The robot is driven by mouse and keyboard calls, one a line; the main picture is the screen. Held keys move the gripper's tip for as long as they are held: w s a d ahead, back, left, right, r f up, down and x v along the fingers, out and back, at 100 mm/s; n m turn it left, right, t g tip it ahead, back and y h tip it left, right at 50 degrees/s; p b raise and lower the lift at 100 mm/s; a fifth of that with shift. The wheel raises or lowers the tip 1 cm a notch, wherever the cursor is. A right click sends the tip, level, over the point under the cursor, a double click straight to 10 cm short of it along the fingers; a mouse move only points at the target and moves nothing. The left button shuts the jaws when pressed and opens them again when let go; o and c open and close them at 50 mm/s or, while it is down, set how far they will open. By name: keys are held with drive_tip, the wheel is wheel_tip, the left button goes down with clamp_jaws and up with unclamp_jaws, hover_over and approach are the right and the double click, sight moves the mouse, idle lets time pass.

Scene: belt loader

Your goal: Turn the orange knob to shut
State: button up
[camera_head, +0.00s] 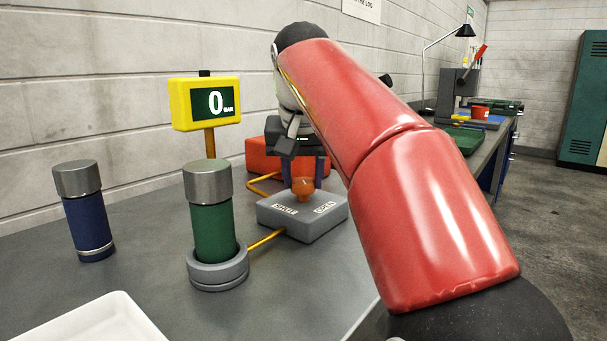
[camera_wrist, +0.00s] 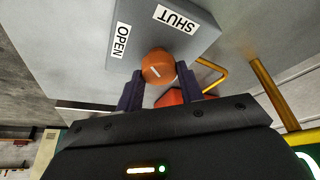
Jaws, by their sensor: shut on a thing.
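The orange knob (camera_head: 302,189) stands on a grey valve box (camera_head: 325,227) with a SHUT label on the left and an OPEN label on the right in the head view. My gripper (camera_head: 303,178) is over the box with a finger on each side of the knob, shut on it. In the wrist view the knob (camera_wrist: 158,62) sits between the fingers of my gripper (camera_wrist: 159,73). It has a short white mark, but which label the mark points to is not clear. The SHUT and OPEN labels lie beyond the knob on the box (camera_wrist: 80,50).
A yellow gauge (camera_head: 205,103) reads 0 BAR. A green cylinder (camera_head: 213,232) stands in a grey ring joined by an orange pipe to the box. A blue cylinder (camera_head: 87,226) and a white tray (camera_head: 95,322) are at left. A red case (camera_head: 262,158) is behind.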

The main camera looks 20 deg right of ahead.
drive_tip(key=m+h, duration=0.1)
drive_tip(key=m, duration=0.1)
drive_tip(key=m+g+h, duration=0.1)
drive_tip(key=m, duration=0.2)
drive_tip(key=shift+a+m, duration=0.15)
drive_tip(key=shift+m, duration=0.15)
drive_tip(key=shift+w+m+g+h, duration=0.15)
drive_tip(key=shift+m+g, duration=0.25)
drive_tip(key=shift+m, duration=0.75)
drive_tip(key=shift+s+m+g+h, duration=0.1)
drive_tip(key=shift+m+g+h, duration=0.25)
drive_tip(key=shift+m, duration=0.8)
drive_tip(key=o, duration=1)
